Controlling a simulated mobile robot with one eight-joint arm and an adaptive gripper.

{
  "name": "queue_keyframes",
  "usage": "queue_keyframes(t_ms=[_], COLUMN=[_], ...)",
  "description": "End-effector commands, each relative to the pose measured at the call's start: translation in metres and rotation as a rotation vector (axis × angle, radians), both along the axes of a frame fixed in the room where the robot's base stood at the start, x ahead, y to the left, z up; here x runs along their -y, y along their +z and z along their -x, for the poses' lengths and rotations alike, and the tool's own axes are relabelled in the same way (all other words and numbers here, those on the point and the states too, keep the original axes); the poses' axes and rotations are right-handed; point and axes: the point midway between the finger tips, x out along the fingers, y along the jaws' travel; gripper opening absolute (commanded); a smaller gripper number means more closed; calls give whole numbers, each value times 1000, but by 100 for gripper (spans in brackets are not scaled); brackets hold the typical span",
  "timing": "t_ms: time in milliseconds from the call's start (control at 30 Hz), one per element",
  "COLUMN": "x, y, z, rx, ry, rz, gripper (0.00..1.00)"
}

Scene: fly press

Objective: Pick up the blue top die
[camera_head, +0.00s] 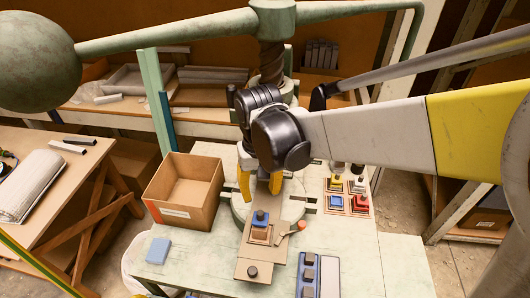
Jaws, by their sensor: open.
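A small stack stands on a tan slide board (247,268) on the bench. A blue piece with a dark knob (260,219) is at its top, over an orange-brown piece; it looks like the blue top die. My gripper (261,187) points down with its yellow fingers apart and nothing visible between them. It appears behind and above the stack in the picture, apart from it. My wrist hides part of the press behind. Another small blue piece (337,202) sits among coloured dies on a board at right.
An open cardboard box (167,207) is at left, with a blue block (158,250) in front. A blue-and-grey tray (329,277) with dark knobs is front right. The right front bench is clear.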

Motion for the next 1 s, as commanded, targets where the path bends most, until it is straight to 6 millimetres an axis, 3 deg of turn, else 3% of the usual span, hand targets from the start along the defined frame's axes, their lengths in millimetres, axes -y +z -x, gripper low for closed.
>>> queue_keyframes(t_ms=[233,467,700,1000], x=[-2,-2,-3,-2], y=[-41,-61,-98,-108], z=[0,0,1,1], rx=[-4,-3,-3,-3], ry=[2,2,2,2], rz=[3,2,2,2], gripper=[44,44,44,44])
